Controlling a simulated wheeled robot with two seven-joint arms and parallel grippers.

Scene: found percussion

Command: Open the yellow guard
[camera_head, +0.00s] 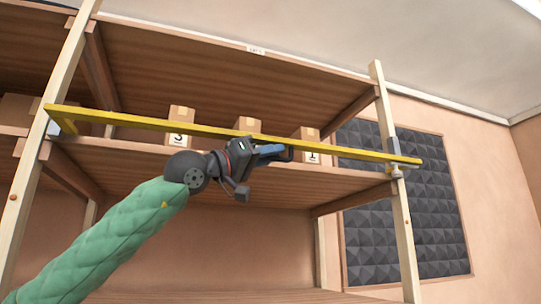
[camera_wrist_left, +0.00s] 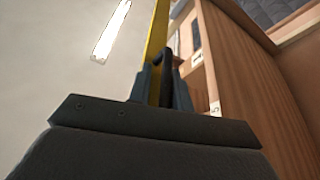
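The yellow guard (camera_head: 215,131) is a long bar across the front of the middle shelf, from the left post to the right post. Its right end lies across a grey bracket (camera_head: 397,172) on the right post. My left gripper (camera_head: 285,152) is at the middle of the bar, by a dark handle-like part. In the left wrist view the yellow guard (camera_wrist_left: 157,38) runs up from between the finger tips (camera_wrist_left: 162,88). A dark curved piece (camera_wrist_left: 168,62) also stands between them. The fingers are close around these; firm contact cannot be made out. My right gripper is out of view.
Cardboard boxes (camera_head: 181,117) with numbers stand on the shelf behind the bar; one (camera_head: 311,133) is right of my gripper. Wooden posts (camera_head: 400,225) flank the shelf. A dark foam panel (camera_head: 440,215) is on the wall at right. Space below the middle shelf looks clear.

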